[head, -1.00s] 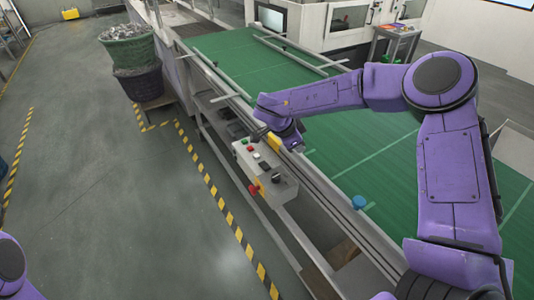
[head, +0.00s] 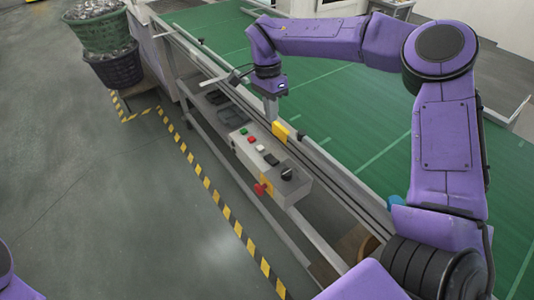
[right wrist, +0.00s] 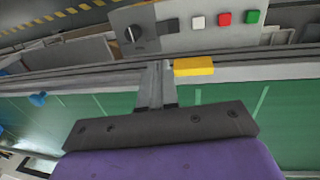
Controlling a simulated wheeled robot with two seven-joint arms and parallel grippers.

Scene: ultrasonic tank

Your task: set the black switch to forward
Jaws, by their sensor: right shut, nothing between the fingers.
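A grey control box (head: 300,184) is mounted along the conveyor's side rail. A black rotary knob (head: 287,174) sits at its near end; the right wrist view shows it too (right wrist: 133,33), with a pale pointer mark. Beside it is a flat black rectangular switch (head: 271,159), also in the right wrist view (right wrist: 167,26). I cannot read any labels. My right gripper (head: 270,118) is shut and empty, pointing down over the rail beyond the box, apart from knob and switch. Its fingers (right wrist: 155,68) show together in the right wrist view. My left gripper is out of view.
White (head: 260,149), red (head: 252,140) and green (head: 243,131) buttons line the box top. A red knob (head: 262,189) is on its front. A yellow block (head: 280,131) stands on the rail by my right fingers. The green conveyor (head: 340,95) lies behind.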

